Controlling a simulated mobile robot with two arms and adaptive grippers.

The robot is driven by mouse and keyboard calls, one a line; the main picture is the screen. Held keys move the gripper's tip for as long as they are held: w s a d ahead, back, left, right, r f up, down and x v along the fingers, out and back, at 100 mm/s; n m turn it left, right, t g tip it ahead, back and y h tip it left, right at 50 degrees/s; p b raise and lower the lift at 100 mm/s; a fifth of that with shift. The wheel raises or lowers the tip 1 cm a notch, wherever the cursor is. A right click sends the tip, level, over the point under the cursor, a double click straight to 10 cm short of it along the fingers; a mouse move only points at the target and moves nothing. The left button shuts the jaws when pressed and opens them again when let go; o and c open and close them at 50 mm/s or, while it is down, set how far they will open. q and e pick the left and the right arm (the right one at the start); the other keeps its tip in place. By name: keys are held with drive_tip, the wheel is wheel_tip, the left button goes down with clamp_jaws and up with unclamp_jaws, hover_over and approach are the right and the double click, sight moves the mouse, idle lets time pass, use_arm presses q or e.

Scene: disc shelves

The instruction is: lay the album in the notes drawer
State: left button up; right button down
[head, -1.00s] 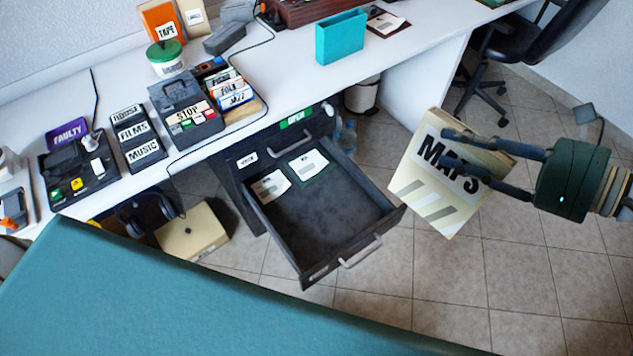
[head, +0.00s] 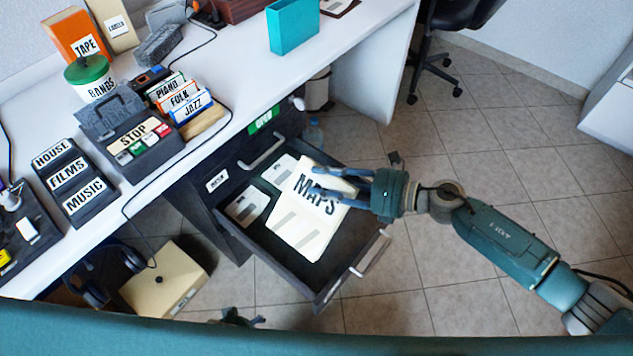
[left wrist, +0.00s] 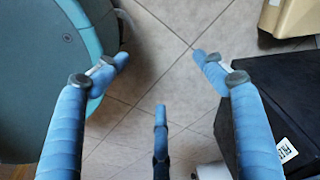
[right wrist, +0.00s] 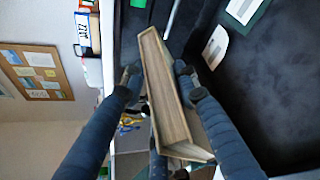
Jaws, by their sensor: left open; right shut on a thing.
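The album is a thick cream book marked MAPS (head: 300,228). My right gripper (head: 318,182) is shut on its upper edge and holds it tilted over the open dark drawer (head: 336,286). Whether the album touches the drawer floor cannot be told. In the right wrist view the album (right wrist: 165,95) sits between the fingers, page edges towards the camera, with the dark drawer floor (right wrist: 285,90) beyond. My left gripper (left wrist: 160,58) is open and empty above the floor tiles; only a bit of it shows at the bottom of the head view.
Two white cards, one near the left wall (head: 246,206) and one at the back (head: 279,170), lie in the drawer. A beige box (head: 160,285) and headphones (head: 92,292) are under the desk. The desk (head: 240,75) holds boxes and labelled files. Floor right of the drawer is clear.

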drive_tip(key=shift+f+b, duration=0.4)
drive_tip(key=shift+f, duration=0.1)
drive_tip(key=shift+f+b, duration=0.6)
drive_tip(key=shift+f, duration=0.05)
use_arm(q)
drive_tip(key=w+r+t+b, duration=0.1)
drive_tip(key=w+r+b, duration=0.15)
drive_tip(key=r, duration=0.85)
drive_tip(key=w+r+b, duration=0.2)
drive_tip(key=r+b, duration=0.2)
drive_tip(key=r, duration=0.7)
drive_tip(key=w+d+r+t+h+b, duration=0.1)
drive_tip(key=w+d+r+t, duration=0.1)
drive_tip(key=w+r+t, duration=0.2)
drive_tip(key=w+d+r+t+h+b, duration=0.1)
drive_tip(key=w+d+r+t+b, duration=0.1)
drive_tip(key=w, duration=0.9)
drive_tip(key=shift+d+r+t, duration=0.7)
drive_tip(key=shift+r+t, duration=0.45)
drive_tip(key=shift+t, duration=0.15)
use_arm(e)
wheel_tip(320, 180, down, 11)
